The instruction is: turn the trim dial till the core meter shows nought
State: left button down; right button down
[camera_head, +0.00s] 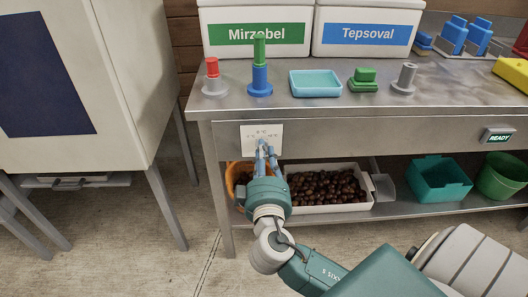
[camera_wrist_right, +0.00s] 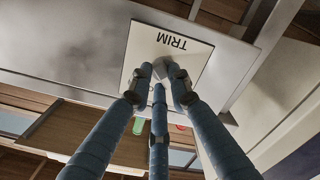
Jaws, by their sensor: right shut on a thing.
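The trim dial (camera_wrist_right: 161,66) is a small grey knob on a white plate (camera_wrist_right: 196,62) marked TRIM, on the front of the metal bench. In the head view the plate (camera_head: 248,144) shows at the bench's left end, with small marks along its top. My right gripper (camera_head: 263,147) reaches up to it. In the wrist view its blue fingers (camera_wrist_right: 160,76) close around the dial, covering part of it. The dial's pointer and setting cannot be made out. My left gripper is not in view.
Below, a crate of chestnuts (camera_head: 322,209) and an orange basket (camera_head: 233,171) sit near my right gripper. A pale cabinet (camera_head: 130,70) stands at left. Colored parts and a blue tray (camera_head: 315,84) are on top.

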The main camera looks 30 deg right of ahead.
jog(key=c, duration=1.6)
grip_release()
jog(key=v, duration=1.2)
jog(key=shift+s, duration=0.1)
